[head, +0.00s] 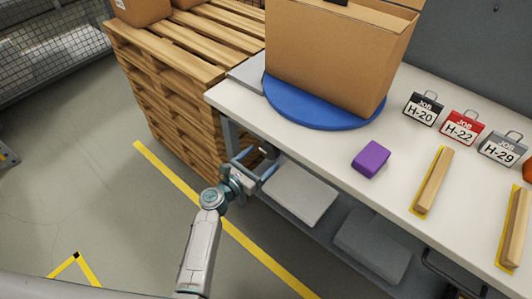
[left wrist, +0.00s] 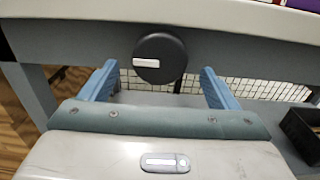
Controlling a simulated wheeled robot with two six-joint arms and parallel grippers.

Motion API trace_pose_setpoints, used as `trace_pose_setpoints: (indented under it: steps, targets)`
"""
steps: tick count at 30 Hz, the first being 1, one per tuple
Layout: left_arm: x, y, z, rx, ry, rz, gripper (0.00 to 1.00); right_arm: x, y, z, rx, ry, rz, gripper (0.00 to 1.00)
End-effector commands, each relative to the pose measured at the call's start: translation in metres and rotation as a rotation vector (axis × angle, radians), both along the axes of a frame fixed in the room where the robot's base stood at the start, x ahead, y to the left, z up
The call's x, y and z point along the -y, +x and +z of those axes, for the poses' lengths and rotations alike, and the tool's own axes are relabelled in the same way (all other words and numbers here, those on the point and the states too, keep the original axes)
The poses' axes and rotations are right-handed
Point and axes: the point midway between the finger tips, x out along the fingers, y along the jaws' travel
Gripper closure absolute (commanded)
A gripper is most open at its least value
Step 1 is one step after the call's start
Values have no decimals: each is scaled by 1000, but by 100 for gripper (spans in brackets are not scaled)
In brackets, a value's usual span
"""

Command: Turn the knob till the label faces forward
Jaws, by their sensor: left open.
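A dark round knob (left wrist: 172,44) with a white bar (left wrist: 146,62) lying nearly level on its face sits on the grey front rail under the tabletop. My left gripper (head: 257,167) is open at the table's front edge; in the left wrist view its blue fingers (left wrist: 159,70) stand on either side of the knob, apart from it. On the table a brown cardboard box (head: 330,62) stands on a blue round turntable (head: 310,119). I see no label on the box's visible sides. My right gripper is not in view.
A purple block (head: 371,159), two wooden bars with yellow edges (head: 432,180) and job tags (head: 423,108) lie or stand on the white table (head: 310,149). A pallet stack (head: 175,85) stands left of the table. A lower shelf holds grey bins (head: 299,192).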

Motion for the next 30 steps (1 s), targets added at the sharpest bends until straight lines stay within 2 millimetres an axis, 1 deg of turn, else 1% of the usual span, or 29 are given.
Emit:
trace_pose_setpoints:
  steps: [1, 3, 6, 10, 17, 18, 20, 24, 30]
  targets:
    - [5, 7, 2, 0, -1, 0, 17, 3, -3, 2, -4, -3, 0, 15]
    - [10, 15, 1, -1, -1, 0, 17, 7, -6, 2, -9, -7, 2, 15]
    - [16, 22, 0, 0, 0, 0, 17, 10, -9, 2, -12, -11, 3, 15]
    - [19, 26, 0, 0, 1, 0, 17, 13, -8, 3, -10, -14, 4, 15]
    - [20, 27, -1, 0, 1, 0, 17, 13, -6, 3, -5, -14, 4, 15]
    - [19, 27, -1, 0, 1, 0, 21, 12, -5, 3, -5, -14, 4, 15]
    - [19, 27, -1, 0, 1, 0, 33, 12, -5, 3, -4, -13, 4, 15]
    - [19, 27, -1, 0, 1, 0, 61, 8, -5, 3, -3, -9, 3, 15]
    - [19, 27, -1, 4, 9, 0, 61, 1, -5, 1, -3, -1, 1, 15]
